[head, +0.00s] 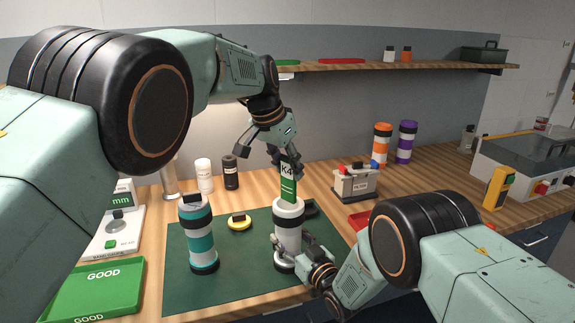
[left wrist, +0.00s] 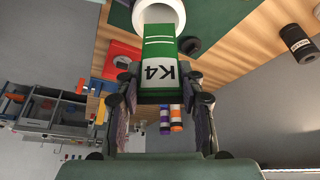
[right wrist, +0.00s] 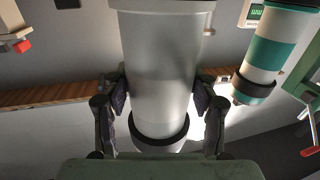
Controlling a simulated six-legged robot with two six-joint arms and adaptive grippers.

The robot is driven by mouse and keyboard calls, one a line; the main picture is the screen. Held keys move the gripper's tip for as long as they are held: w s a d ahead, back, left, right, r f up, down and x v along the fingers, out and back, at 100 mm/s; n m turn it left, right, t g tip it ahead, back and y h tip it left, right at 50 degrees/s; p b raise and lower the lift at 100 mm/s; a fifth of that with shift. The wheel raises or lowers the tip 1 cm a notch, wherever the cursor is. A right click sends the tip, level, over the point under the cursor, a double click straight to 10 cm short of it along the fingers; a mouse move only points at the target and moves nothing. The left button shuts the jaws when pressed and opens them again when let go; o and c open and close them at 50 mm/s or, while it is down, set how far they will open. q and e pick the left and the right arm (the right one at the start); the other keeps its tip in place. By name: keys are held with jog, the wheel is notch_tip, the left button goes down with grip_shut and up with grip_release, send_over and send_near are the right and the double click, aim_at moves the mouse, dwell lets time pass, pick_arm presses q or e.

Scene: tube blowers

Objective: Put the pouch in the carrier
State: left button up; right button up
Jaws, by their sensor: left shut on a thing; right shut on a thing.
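The pouch (head: 288,182) is green with a white K4 label. My left gripper (head: 287,160) is shut on its upper end and holds it upright over the carrier (head: 288,235). The left wrist view shows the pouch (left wrist: 158,50) with its far end at the carrier's open mouth (left wrist: 160,14); I cannot tell how far it is inside.
A teal-banded carrier (head: 200,240) stands left on the mat (head: 240,270). A yellow cap (head: 239,222) lies between them. A green GOOD tray (head: 95,290) is at left. A grey box with terminals (head: 355,183) and orange (head: 382,145) and purple (head: 405,142) carriers stand behind, right.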

aim_at(286, 187)
pick_arm(q)
jog(key=shift+f, duration=3.15)
pick_arm(e)
jog(key=shift+r, duration=0.1)
pick_arm(q)
jog(key=o, duration=2)
jog(key=v, duration=1.2)
pick_arm(e)
jog(key=o, duration=1.4)
